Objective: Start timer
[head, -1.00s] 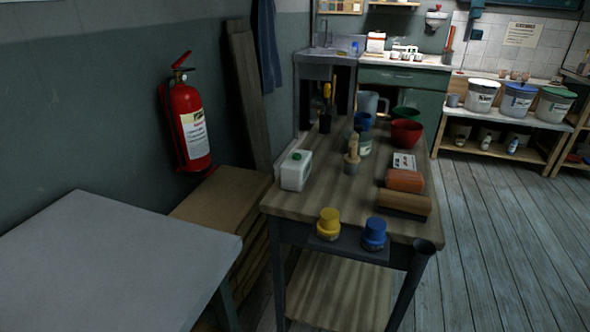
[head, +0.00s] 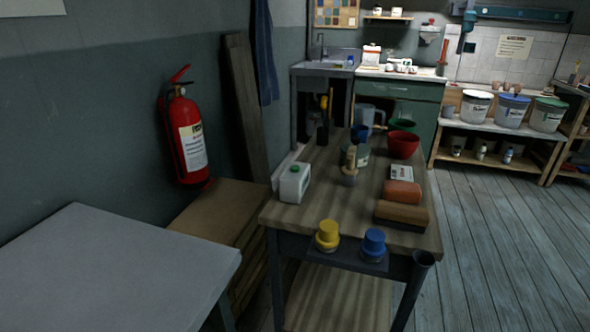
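I cannot pick out a timer with certainty. A small pale flat item with dark marks (head: 401,173) lies on the wooden workbench (head: 330,200), behind an orange roll; it is too small to read. A yellow knob-like cap (head: 327,235) and a blue one (head: 374,244) sit side by side on a dark ledge at the bench's front edge. My gripper is not in view.
The bench also holds a white bottle with a green cap (head: 294,183), an orange roll (head: 402,195), a brown roll (head: 402,214) and a red bowl (head: 403,145). A grey table (head: 110,265) stands at left, below a fire extinguisher (head: 186,135). Floor (head: 495,240) at right is clear.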

